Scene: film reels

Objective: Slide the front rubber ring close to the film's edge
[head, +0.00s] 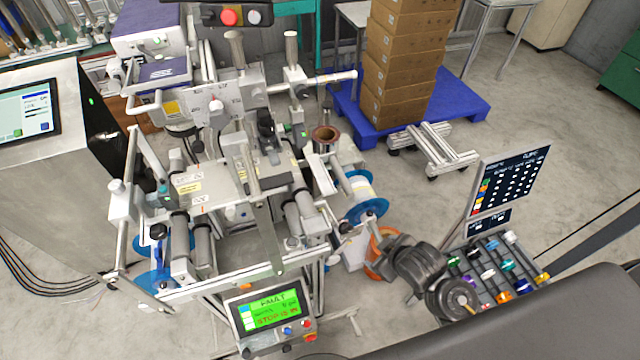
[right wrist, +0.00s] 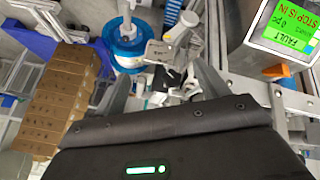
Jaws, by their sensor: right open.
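A reel with a blue rim and pale centre (head: 366,196) sits on a shaft at the machine's right side. The same kind of blue-rimmed reel (right wrist: 126,50) shows at upper left in the right wrist view, with a pale shaft end at its middle. I cannot make out a rubber ring or the film's edge clearly in either view. My right gripper (head: 384,243) is just below and right of the reel in the head view. In the right wrist view my right gripper (right wrist: 165,88) has its fingers spread, with nothing held between them. My left gripper is out of view.
An orange round thing (head: 379,268) is partly hidden behind my right gripper. A fault panel with a green screen (head: 268,311) stands at the machine's front. A rack of coloured spools (head: 497,270) is at right. Stacked cartons (head: 400,65) stand on a blue pallet (head: 465,100) behind.

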